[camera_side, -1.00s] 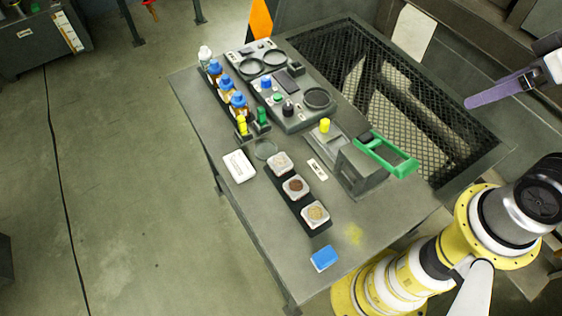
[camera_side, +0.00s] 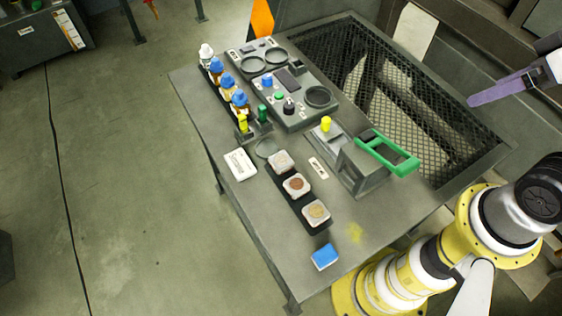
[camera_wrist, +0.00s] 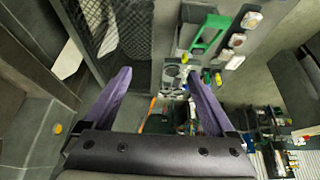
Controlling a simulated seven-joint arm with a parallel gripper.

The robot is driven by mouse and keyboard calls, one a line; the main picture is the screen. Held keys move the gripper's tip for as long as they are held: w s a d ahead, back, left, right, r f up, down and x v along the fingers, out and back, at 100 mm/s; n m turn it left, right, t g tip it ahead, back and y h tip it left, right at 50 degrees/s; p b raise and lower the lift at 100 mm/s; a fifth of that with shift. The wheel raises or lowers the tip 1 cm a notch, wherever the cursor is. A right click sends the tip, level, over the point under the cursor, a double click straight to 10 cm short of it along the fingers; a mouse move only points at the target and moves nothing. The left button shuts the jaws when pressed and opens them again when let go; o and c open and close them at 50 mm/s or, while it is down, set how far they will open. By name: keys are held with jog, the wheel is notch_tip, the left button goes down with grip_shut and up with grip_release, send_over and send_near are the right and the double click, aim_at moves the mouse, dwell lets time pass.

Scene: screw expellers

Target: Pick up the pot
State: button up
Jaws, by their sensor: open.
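Three small square pots stand in a row on a dark strip on the table. The far pot (camera_side: 281,161) holds pale stuff, the middle pot (camera_side: 296,185) brown stuff, and the near pot (camera_side: 316,212) tan stuff. I cannot tell which one the task means. They also show small near the top of the wrist view, where one is the pot (camera_wrist: 251,20). My gripper (camera_side: 470,102) has purple fingers and hangs at the far right, well away from the pots. In the wrist view my gripper (camera_wrist: 159,73) is open, with nothing between its fingers.
A press with a green handle (camera_side: 392,157) stands between the pots and my gripper. Blue-capped bottles (camera_side: 240,100) stand at the table's far left. A white box (camera_side: 240,164) and blue block (camera_side: 325,257) lie near the pots. A mesh panel (camera_side: 380,90) lies behind.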

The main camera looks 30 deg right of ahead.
jog(key=w+a+r+m, duration=0.2)
jog(key=w+r+m, duration=0.4)
jog(key=w+m, duration=0.45)
jog(key=m+g, duration=0.6)
jog(key=m, duration=0.1)
send_over(281, 159)
notch_tip(281, 159, down, 20)
notch_tip(281, 159, down, 13)
jog(key=shift+f, duration=0.1)
